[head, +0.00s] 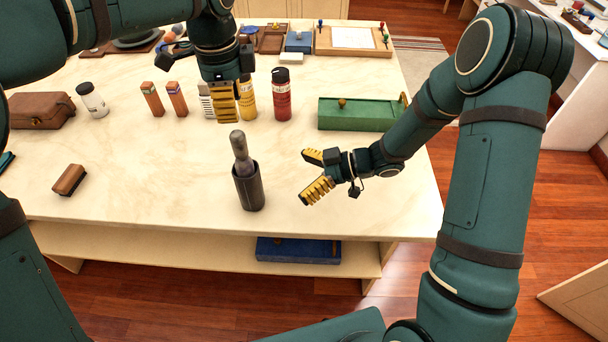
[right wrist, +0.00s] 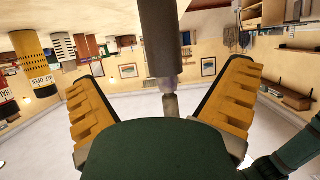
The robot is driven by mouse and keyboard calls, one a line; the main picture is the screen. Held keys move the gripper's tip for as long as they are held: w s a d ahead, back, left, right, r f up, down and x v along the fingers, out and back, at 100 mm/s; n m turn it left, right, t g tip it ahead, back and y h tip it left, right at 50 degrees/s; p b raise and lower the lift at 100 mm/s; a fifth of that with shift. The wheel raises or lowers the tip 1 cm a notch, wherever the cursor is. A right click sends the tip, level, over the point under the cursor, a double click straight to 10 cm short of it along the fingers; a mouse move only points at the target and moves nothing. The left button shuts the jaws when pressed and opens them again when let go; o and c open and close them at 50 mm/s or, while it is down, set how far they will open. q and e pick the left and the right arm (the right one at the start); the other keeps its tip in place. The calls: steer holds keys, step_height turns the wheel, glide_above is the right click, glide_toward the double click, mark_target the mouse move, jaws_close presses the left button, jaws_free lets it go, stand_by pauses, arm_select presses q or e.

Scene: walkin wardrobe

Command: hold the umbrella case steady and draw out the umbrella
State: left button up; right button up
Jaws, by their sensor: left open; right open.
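The dark grey umbrella case (head: 249,188) stands upright near the table's front edge. The umbrella's grey handle (head: 241,150) sticks up out of it; the rest of the umbrella is hidden inside. My left gripper (head: 228,112) points down above and behind the case, apart from it; its fingers are open. My right gripper (head: 308,178) is open, to the right of the case and turned toward it, with a gap between. In the right wrist view, which appears upside down, the case (right wrist: 163,38) and the handle (right wrist: 170,103) show between the yellow fingers, not gripped.
A red bottle (head: 282,95) and a yellow bottle (head: 248,98) stand behind the case. A green box (head: 357,114) is at the right and a brush (head: 69,180) at the left. The tabletop (head: 160,190) around the case is clear. A blue box (head: 298,250) lies on the lower shelf.

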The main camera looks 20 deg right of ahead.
mark_target(240, 150)
steer(key=x, duration=1.3)
steer(key=shift+a+f, duration=0.1)
steer(key=shift+a, duration=0.25)
steer(key=c, duration=1.2)
arm_select(q)
steer(key=o, duration=0.4)
arm_select(e)
steer(key=shift+d, duration=0.1)
arm_select(q)
steer(key=shift+s+f+m, duration=0.15)
steer(key=shift+f+m, duration=0.1)
steer(key=shift+m, duration=0.45)
steer(key=shift+d+f, duration=0.1)
steer(key=shift+f, duration=0.2)
step_height(240, 150, down, 11)
steer(key=shift+f, duration=0.15)
